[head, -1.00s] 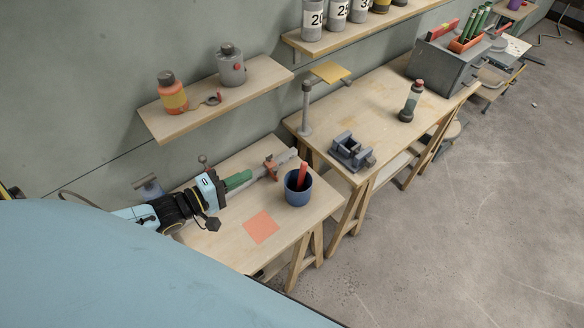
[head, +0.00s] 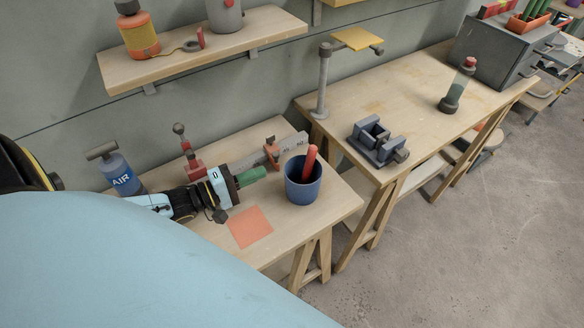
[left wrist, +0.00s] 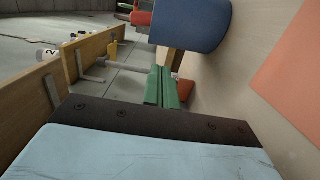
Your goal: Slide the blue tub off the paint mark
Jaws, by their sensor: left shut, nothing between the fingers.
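The blue tub (head: 304,190), with a red-handled item (head: 311,160) standing in it, is upright on the near workbench. The orange-red paint mark (head: 250,227) lies flat to its lower left. The mark is in full view and the tub stands clear of it. My left gripper (head: 265,171) has green fingers, shut and empty, pointing at the tub's left side with a small gap in the head view. In the left wrist view the shut fingers (left wrist: 162,87) point towards the tub (left wrist: 190,24), and the mark (left wrist: 294,72) is at right. My right gripper is not in view.
A grey marked bar with an orange clamp (head: 271,153) lies behind the tub. A blue AIR pump (head: 121,175) stands behind my left arm. A second bench (head: 400,100) with a grey vise (head: 377,143) stands at right. Bare bench top lies right of the tub.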

